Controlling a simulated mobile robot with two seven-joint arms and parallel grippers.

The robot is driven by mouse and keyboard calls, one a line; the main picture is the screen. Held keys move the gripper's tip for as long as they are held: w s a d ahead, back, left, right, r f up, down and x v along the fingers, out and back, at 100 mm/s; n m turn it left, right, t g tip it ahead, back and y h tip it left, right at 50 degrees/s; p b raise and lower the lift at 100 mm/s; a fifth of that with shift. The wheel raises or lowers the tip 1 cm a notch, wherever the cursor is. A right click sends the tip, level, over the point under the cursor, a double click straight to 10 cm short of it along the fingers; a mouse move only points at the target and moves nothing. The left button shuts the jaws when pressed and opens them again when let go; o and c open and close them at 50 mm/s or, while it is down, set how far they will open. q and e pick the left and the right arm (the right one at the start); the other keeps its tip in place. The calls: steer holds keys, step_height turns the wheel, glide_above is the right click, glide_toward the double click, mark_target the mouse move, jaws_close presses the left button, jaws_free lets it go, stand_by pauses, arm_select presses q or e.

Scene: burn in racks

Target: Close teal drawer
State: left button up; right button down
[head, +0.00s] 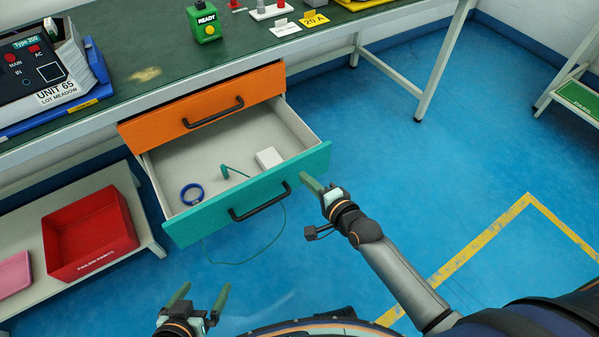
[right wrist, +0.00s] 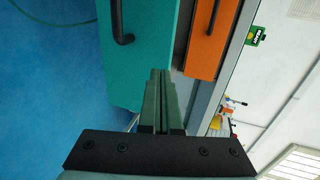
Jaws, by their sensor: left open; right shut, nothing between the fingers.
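The teal drawer (head: 210,221) is pulled out from under the green-topped bench, and its inside shows. It holds a blue ring-shaped item (head: 192,194), a small green item (head: 226,172) and a white block (head: 269,157). Its black handle (head: 260,203) is free. My right gripper (head: 311,184) is shut and empty, with its fingertips close to the right end of the teal front. In the right wrist view the teal front (right wrist: 140,60) is just beyond the shut fingers (right wrist: 158,78); contact cannot be told. My left gripper (head: 201,292) is open and empty, low in front of the drawer.
An orange drawer (head: 160,124) above looks shut. A red bin (head: 88,236) and a pink tray (head: 13,274) stand on a low shelf at left. A thin green cord (head: 262,250) hangs below the drawer.

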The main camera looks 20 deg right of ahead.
mark_target(292, 164)
steer(key=shift+w+a, duration=0.3)
steer(key=shift+w, duration=0.6)
steer(key=shift+w+a, duration=0.3)
steer(key=shift+w, duration=0.6)
steer(key=shift+w, duration=0.1)
